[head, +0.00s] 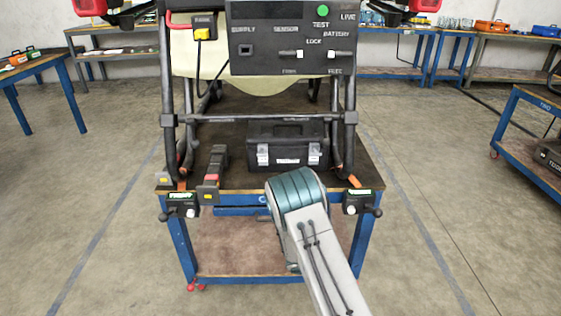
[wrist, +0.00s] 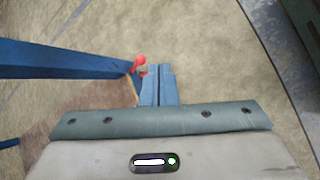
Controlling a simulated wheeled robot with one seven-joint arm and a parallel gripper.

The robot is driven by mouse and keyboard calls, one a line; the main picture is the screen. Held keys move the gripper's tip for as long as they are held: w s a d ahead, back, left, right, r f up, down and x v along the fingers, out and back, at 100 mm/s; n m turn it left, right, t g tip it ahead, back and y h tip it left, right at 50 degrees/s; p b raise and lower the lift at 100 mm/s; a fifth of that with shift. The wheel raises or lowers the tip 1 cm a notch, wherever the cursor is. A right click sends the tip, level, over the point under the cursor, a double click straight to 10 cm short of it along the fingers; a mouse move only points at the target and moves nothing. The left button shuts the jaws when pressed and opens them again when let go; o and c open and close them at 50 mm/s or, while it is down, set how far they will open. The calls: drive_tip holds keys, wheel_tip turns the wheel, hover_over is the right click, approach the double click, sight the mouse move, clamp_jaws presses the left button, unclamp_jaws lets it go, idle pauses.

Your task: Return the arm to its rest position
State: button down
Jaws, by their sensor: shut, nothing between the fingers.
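My arm (head: 322,262) rises from the bottom of the head view to a teal joint (head: 293,188) in front of the table, and bends down behind it. My gripper is hidden there. In the wrist view, my gripper (wrist: 158,70) shows two blue fingers pressed together with nothing between them. It points down toward the concrete floor, near a blue table leg (wrist: 60,62) and its red foot (wrist: 139,60).
The drone's dark frame and control panel (head: 290,38) stand on the blue table (head: 232,180). A black toolbox (head: 287,147) and a dark upright tool (head: 213,168) are on it. Side benches (head: 540,115) stand at right and left. Floor between is clear.

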drive_tip(key=s+r+m+y+p, duration=0.1)
drive_tip(key=s+r+m+p, duration=0.2)
drive_tip(key=r, duration=0.9)
drive_tip(key=s+r+m+y+p, duration=0.15)
drive_tip(key=r+p, duration=0.25)
drive_tip(key=r, duration=0.8)
drive_tip(key=s+r+m+y+p, duration=0.1)
drive_tip(key=s+r+m+p, duration=0.2)
drive_tip(key=r, duration=0.9)
drive_tip(key=s+a+r+m+y+p, duration=0.1)
drive_tip(key=s+r+p, duration=0.3)
drive_tip(key=r, duration=0.4)
drive_tip(key=s+a+r+m+t+y+p, duration=0.1)
drive_tip(key=s+r+m+y+p, duration=0.1)
drive_tip(key=s+r+p, duration=0.3)
drive_tip(key=s+a+r+m+y+p, duration=0.1)
drive_tip(key=s+r+m+p, duration=0.1)
drive_tip(key=s+r+p, duration=0.2)
drive_tip(key=shift+s+v, duration=0.55)
drive_tip(key=shift+v, duration=4.05)
drive_tip(key=shift+f+m+y, duration=0.1)
drive_tip(key=shift+m+y, duration=0.15)
